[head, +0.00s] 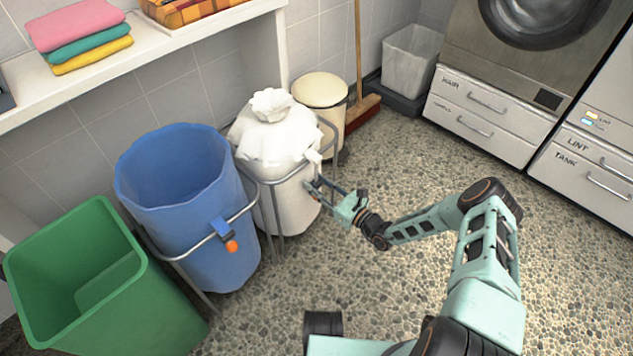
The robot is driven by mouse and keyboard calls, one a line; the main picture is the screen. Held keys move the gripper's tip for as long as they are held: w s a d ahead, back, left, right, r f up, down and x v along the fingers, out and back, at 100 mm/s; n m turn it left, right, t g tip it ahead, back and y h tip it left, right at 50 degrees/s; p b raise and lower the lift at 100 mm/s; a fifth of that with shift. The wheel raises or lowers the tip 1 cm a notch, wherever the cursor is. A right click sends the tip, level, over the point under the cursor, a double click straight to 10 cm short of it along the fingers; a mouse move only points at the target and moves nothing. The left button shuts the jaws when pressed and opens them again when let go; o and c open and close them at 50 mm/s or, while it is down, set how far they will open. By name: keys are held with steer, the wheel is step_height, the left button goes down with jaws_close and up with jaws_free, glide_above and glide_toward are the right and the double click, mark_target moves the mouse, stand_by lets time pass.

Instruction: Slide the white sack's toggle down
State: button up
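The white sack (287,150) hangs in a metal frame between the blue sack and a cream bin, its top gathered into a ruffled knot. My gripper (316,188) is at the right front side of the white sack, its fingers pointing left towards it.
The blue sack (177,195) has a blue toggle with an orange button (231,246) on its frame. A green bin (75,275) stands at the left. A cream lidded bin (320,91) and a broom (359,70) stand behind. The pebbled floor (420,150) is clear behind my arm.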

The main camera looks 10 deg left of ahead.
steer(key=shift+o, duration=1.2)
steer(key=shift+f, duration=0.3)
steer(key=shift+o, duration=0.8)
steer(key=shift+r, duration=0.15)
steer(key=v, duration=1.2)
